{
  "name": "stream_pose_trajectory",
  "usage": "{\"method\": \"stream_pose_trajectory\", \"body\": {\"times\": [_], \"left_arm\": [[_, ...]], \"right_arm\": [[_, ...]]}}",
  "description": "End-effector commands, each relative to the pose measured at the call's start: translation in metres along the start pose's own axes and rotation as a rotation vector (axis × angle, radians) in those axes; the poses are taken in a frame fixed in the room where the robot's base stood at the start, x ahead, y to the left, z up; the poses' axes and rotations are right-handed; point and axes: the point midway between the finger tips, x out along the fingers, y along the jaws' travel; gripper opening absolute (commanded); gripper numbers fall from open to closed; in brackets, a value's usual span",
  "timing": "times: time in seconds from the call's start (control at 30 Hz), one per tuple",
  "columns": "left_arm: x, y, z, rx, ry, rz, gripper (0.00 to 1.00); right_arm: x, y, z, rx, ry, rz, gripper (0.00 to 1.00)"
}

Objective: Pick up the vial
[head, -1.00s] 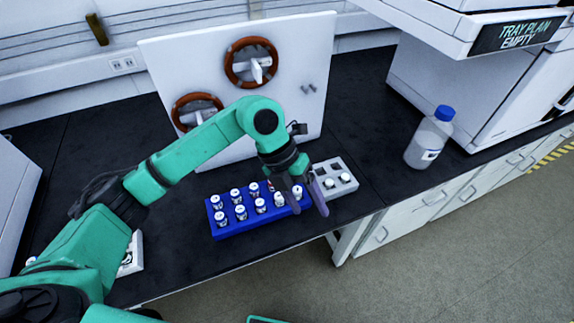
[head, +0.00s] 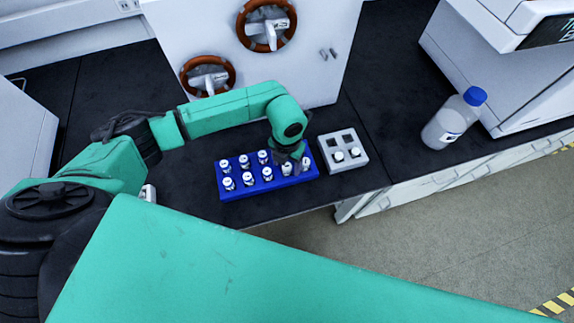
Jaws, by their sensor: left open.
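A blue rack (head: 238,194) on the black bench holds several white-capped vials in two rows. My left gripper (head: 291,163) is open over the right end of the rack, pointing down among the vials there. One vial (head: 287,169) is right at its fingers, and another vial (head: 306,163) stands close to its right. I cannot tell whether a vial is between the fingers, as the hand hides part of the back row. My right gripper is not in view.
A grey tray (head: 345,166) right of the rack has two vials in front and two empty holes behind. A blue-capped bottle (head: 446,125) stands near a white machine (head: 475,75). A white panel with red-brown rings (head: 180,30) stands behind.

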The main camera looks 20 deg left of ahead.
Motion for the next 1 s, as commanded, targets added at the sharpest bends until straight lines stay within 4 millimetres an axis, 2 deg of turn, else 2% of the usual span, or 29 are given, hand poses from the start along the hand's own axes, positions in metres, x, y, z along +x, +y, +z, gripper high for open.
{"method": "stream_pose_trajectory", "body": {"times": [0.1,0.27,0.33,0.47,0.83,1.0], "left_arm": [[0.012,-0.001,0.000,0.000,0.000,-0.001,0.69],[0.013,0.000,0.000,0.001,-0.001,-0.001,0.69],[0.013,0.000,0.000,0.000,-0.001,-0.001,0.50],[0.013,0.000,0.000,0.000,-0.001,-0.001,0.00],[0.009,0.000,0.001,0.000,-0.002,-0.001,0.00],[-0.012,0.000,0.002,0.001,-0.005,-0.002,0.00]], "right_arm": [[-0.004,0.001,0.000,0.000,-0.001,0.002,0.50],[-0.003,0.001,0.003,0.001,-0.006,0.002,0.50],[-0.002,0.001,0.004,0.001,-0.007,0.002,0.50],[-0.002,0.001,0.004,0.001,-0.007,0.002,0.50],[-0.002,0.001,0.006,0.002,-0.010,0.001,0.50],[0.003,0.001,0.007,0.001,-0.011,0.001,0.50]]}}
